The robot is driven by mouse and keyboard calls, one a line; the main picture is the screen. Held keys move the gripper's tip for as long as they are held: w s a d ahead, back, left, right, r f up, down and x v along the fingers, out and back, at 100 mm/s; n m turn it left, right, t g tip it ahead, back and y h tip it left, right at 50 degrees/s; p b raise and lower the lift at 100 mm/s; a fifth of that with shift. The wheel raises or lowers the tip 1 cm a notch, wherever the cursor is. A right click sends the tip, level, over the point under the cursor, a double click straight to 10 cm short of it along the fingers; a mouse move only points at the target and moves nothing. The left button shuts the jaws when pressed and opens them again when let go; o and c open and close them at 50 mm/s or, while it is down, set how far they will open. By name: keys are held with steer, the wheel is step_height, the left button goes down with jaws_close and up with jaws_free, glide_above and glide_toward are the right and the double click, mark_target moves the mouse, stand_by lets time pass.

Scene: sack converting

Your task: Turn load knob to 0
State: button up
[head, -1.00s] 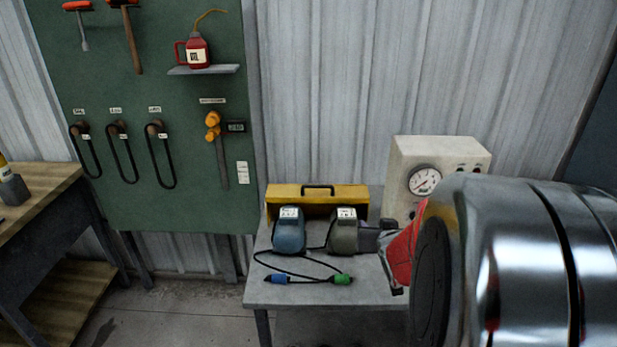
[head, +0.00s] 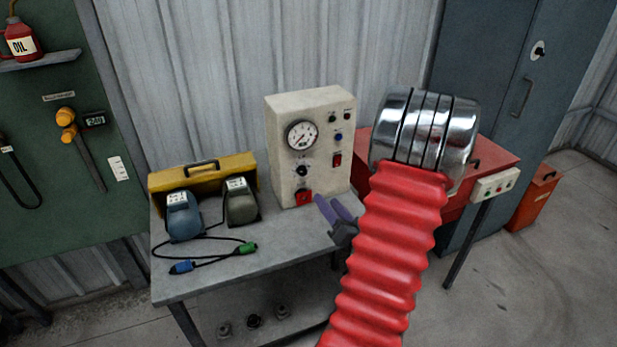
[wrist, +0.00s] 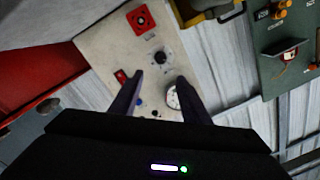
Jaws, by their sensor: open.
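The cream control box (head: 281,160) stands at the back of the grey bench. A black knob (head: 302,171), apparently the load knob, is on its front below the round dial gauge (head: 302,136). Its setting is too small to read. In the wrist view the black knob (wrist: 160,57) sits just beyond my fingertips, with the gauge (wrist: 173,97) partly behind the right finger. My gripper (head: 333,205) has purple fingers, open and empty, in front of the box and to the right of the knob. The wrist view shows the open gripper (wrist: 158,76) facing the panel, apart from the knob.
A red button plate (head: 304,197) and red switch (head: 337,160) are also on the panel. A yellow toolbox (head: 215,175), blue unit (head: 184,214), olive unit (head: 240,202) and cable lie left on the bench (head: 200,280). A red cabinet (head: 500,152) stands right.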

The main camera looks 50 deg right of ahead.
mark_target(304, 172)
stand_by(0.3)
steer(key=x, duration=1.3)
steer(key=shift+w+d, duration=0.2)
steer(key=shift+w, duration=0.15)
steer(key=shift+c, duration=0.2)
